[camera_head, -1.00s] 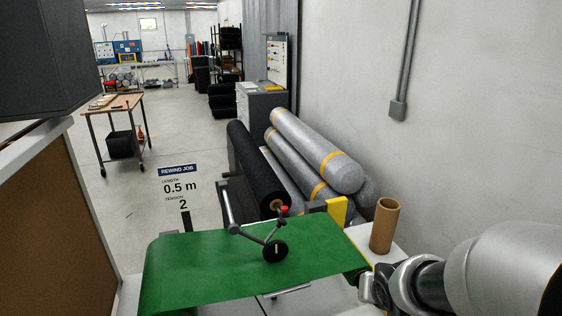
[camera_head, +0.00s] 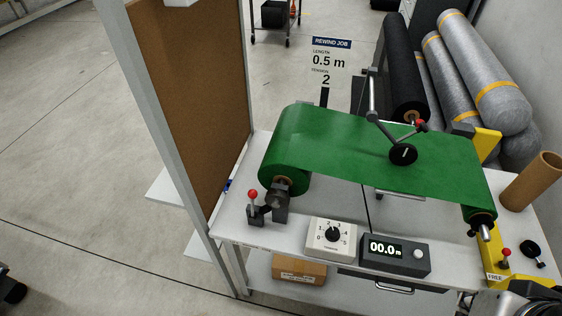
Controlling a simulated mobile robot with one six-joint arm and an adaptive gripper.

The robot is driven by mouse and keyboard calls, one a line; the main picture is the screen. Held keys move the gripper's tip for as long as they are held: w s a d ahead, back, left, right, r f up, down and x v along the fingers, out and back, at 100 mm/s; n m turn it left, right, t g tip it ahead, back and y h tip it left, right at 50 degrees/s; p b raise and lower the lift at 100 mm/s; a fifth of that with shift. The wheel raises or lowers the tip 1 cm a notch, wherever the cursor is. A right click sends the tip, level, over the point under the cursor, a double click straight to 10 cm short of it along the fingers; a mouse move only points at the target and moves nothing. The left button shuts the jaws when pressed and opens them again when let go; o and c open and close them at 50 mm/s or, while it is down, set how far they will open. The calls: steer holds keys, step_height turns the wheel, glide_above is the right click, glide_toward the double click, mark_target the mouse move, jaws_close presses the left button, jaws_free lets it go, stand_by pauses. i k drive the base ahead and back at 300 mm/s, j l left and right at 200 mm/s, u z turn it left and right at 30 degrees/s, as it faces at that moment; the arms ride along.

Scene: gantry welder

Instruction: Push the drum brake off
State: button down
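A lever with a red knob (camera_head: 253,196) stands upright on a grey block by the left end of the green roll (camera_head: 287,150). A second red-knobbed lever (camera_head: 505,254) stands on the yellow bracket at the right end, beside a small label reading FREE (camera_head: 495,277). I cannot tell for certain which lever is the drum brake. Green sheet (camera_head: 370,150) stretches from the left roll to the right roller, with a black measuring wheel (camera_head: 403,154) resting on it. Part of my arm shows in the bottom right corner; its fingertips are not visible.
A white dial box (camera_head: 331,238) and a display reading 00.0 m (camera_head: 393,252) sit on the front of the white table. A cardboard tube (camera_head: 532,180) stands at right. A sign (camera_head: 329,62) reads 0.5 m, tension 2.

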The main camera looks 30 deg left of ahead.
mark_target(252, 194)
steer(key=k+u, duration=0.2)
steer(key=u, duration=1.4)
steer(key=i+l+u, duration=0.2)
steer(key=l, duration=0.25)
steer(key=i, duration=0.1)
